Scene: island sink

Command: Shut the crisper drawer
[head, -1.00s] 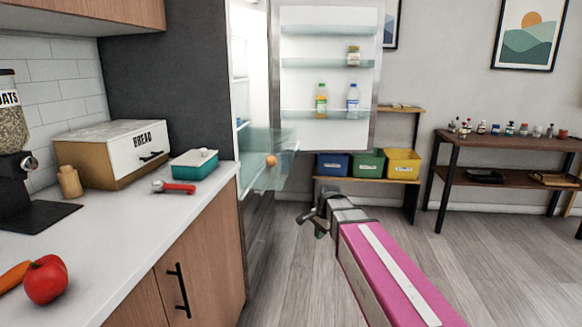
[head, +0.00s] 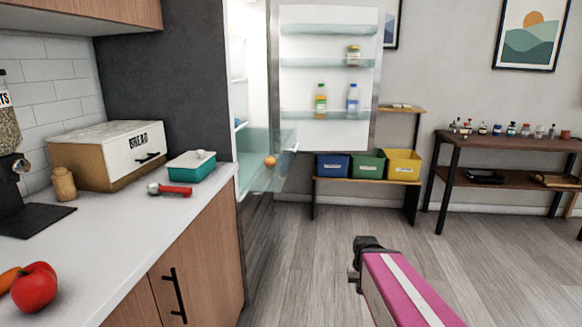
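The crisper drawer (head: 258,178) is a clear, greenish drawer low in the open fridge, in the head view. It sticks out past the fridge body toward the right. An orange fruit (head: 270,162) shows in it. The fridge door (head: 326,72) stands wide open behind it, with bottles and a jar on its shelves. The dark end of my arm, with my gripper (head: 358,272), is over the floor, right of the drawer and nearer the camera, apart from it. The fingers are not clearly visible, so I cannot tell whether they are open or shut.
The counter (head: 120,235) at left holds a bread box (head: 105,155), a teal container (head: 191,167), a red-handled tool (head: 170,189) and a tomato (head: 35,288). Bins stand on a low shelf behind the door. The floor (head: 305,265) between counter and arm is clear.

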